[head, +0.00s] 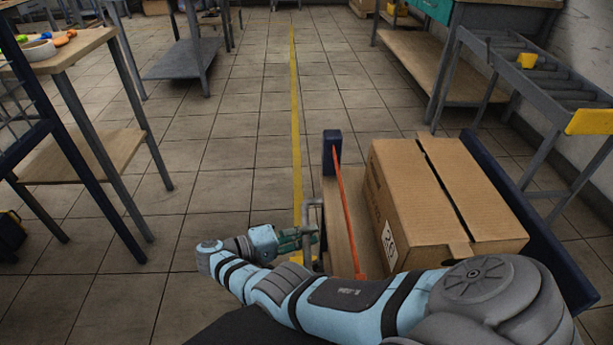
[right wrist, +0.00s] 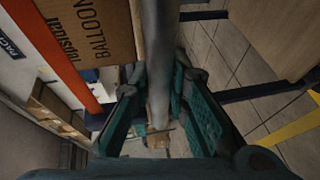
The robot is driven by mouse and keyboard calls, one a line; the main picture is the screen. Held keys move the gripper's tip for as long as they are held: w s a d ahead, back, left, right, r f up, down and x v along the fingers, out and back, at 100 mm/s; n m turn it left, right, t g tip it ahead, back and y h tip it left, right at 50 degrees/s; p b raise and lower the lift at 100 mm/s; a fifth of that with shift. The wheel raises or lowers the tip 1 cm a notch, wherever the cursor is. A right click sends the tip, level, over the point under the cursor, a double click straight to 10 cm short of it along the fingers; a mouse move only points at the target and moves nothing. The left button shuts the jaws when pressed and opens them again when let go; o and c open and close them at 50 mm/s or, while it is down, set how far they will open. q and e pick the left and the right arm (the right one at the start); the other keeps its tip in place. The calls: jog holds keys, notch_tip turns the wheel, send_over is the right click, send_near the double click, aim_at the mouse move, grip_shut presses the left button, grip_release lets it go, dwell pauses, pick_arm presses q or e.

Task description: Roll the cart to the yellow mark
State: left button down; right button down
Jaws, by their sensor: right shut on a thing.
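The cart has a wooden deck (head: 344,215) and dark blue ends, and stands at the right front in the head view. It carries a brown cardboard box (head: 405,180) behind an orange strap (head: 347,205). A grey handle bar (head: 311,212) stands at its left side. My right gripper (head: 305,238) is shut on this handle; the right wrist view shows the bar (right wrist: 158,55) between the teal fingers (right wrist: 160,115). A yellow line (head: 296,130) runs along the floor just left of the cart, partly hidden at its near end by my gripper. My left gripper is out of view.
A table with wooden top and shelf (head: 85,155) stands at the left. A grey roller conveyor (head: 535,75) with a yellow block (head: 527,61) is at the right, close to the cart. Benches line both sides farther back. The tiled aisle (head: 240,125) between is clear.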

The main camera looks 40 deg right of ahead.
jog(key=shift+w, duration=0.2)
jog(key=c, duration=1.5)
grip_release()
jog(key=shift+a, duration=0.15)
jog(key=shift+c, duration=0.2)
